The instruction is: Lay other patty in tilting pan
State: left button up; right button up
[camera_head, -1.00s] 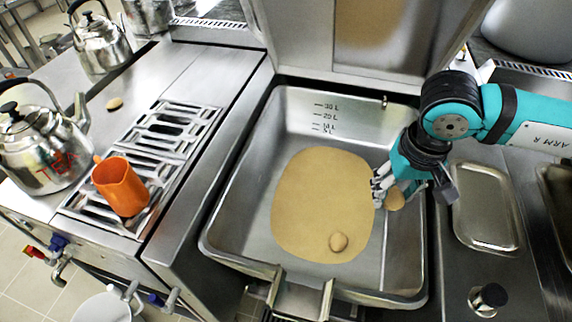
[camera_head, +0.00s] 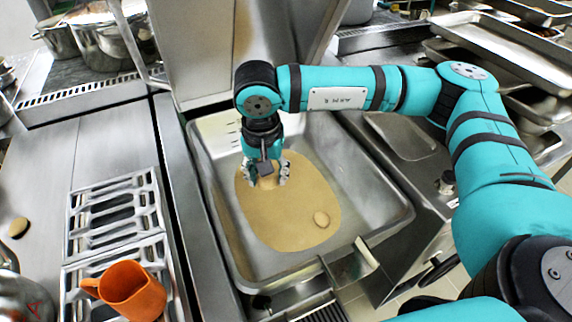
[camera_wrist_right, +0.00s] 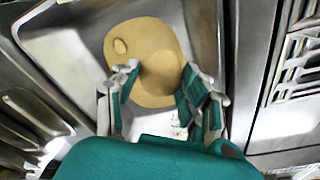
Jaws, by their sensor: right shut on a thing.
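The tilting pan (camera_head: 358,182) is a deep steel basin with a flat tan patch (camera_head: 262,225) on its floor. One round tan patty (camera_head: 321,219) lies on the front right part of this patch; it also shows in the wrist view (camera_wrist_right: 120,46). My right gripper (camera_head: 268,176) points down inside the pan, over the back part of the patch. It is shut on another tan patty (camera_head: 268,183). The fingers partly hide this patty, and I cannot tell whether it touches the floor. My left gripper is not in view.
A small tan round piece (camera_head: 18,227) lies on the left counter. An orange mug (camera_head: 133,290) stands on the grate (camera_head: 112,215). The raised lid (camera_head: 215,50) stands behind the pan. A steel tray (camera_head: 405,135) sits right of the pan, under my arm.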

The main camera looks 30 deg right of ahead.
jog(key=w+d+f+m+g+p, duration=0.1)
jog(key=w+d+f+m+p, duration=0.2)
jog(key=m, duration=0.8)
jog(key=w+d+m+g+p, duration=0.1)
jog(key=w+d+m+p, duration=0.15)
jog(key=m+p, duration=0.6)
pick_arm(q)
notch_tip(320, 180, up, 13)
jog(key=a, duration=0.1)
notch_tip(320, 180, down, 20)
jog(key=b, duration=1.9)
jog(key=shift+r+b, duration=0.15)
jog(key=shift+b, duration=0.15)
pick_arm(e)
jog(key=f+m, duration=0.3)
jog(key=f, duration=0.6)
jog(key=s+d+f+m, duration=0.1)
jog(key=f+m, duration=0.3)
jog(key=f, duration=0.6)
jog(key=d+f+m+y, duration=0.1)
jog(key=f+m, duration=0.2)
jog(key=f, duration=0.7)
jog(key=shift+s+d+f+m, duration=0.2)
jog(key=shift+s+m, duration=0.05)
jog(key=shift+s, duration=0.1)
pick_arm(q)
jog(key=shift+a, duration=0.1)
pick_arm(e)
jog(key=o, duration=1.2)
